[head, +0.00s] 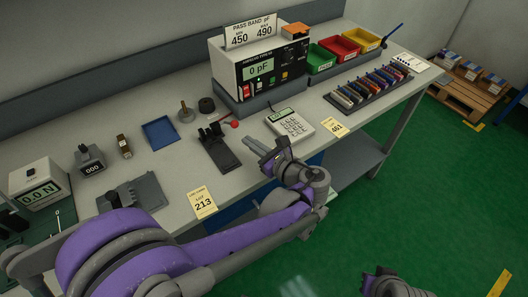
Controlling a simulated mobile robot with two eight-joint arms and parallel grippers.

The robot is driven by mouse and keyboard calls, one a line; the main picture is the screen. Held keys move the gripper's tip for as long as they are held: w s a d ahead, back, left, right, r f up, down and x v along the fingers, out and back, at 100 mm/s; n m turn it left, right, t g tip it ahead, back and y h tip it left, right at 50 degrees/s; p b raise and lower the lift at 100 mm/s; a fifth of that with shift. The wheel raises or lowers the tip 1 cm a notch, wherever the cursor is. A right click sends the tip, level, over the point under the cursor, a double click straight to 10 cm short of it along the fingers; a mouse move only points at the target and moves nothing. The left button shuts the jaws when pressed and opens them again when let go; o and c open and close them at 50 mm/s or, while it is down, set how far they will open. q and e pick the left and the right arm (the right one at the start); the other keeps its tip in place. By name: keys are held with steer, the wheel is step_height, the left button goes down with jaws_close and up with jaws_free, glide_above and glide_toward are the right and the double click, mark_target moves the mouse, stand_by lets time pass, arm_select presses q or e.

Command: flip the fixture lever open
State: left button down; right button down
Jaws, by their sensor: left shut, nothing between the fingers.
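The fixture (222,155) is a dark block with upright black parts on the grey bench, near the middle. Its lever seems to be the thin arm ending in a red ball knob (235,124), at the fixture's back right; its exact angle is too small to tell. My left gripper (248,142) is shut and empty, just right of the fixture and in front of the red knob. Its fingers point left toward the fixture; I cannot tell whether they touch it. A dark part of my right arm shows at the bottom edge, but no right fingers show.
A keypad device (290,124) stands right of the fixture, and the 0 pF meter (262,75) behind it. Card 213 (202,203) lies at the front edge.

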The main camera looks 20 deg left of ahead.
mark_target(237, 125)
arm_select(q)
steer(key=shift+w+a+r, duration=0.25)
steer(key=shift+a+r, duration=0.15)
steer(key=shift+a, duration=0.1)
steer(key=shift+w+a+r, duration=0.25)
steer(key=shift+a+r, duration=0.15)
steer(key=shift+a, duration=0.1)
arm_select(e)
steer(key=shift+r, duration=0.25)
arm_select(q)
steer(key=shift+r+p, duration=0.1)
steer(key=shift+p, duration=0.2)
arm_select(e)
steer(key=shift+r, duration=0.1)
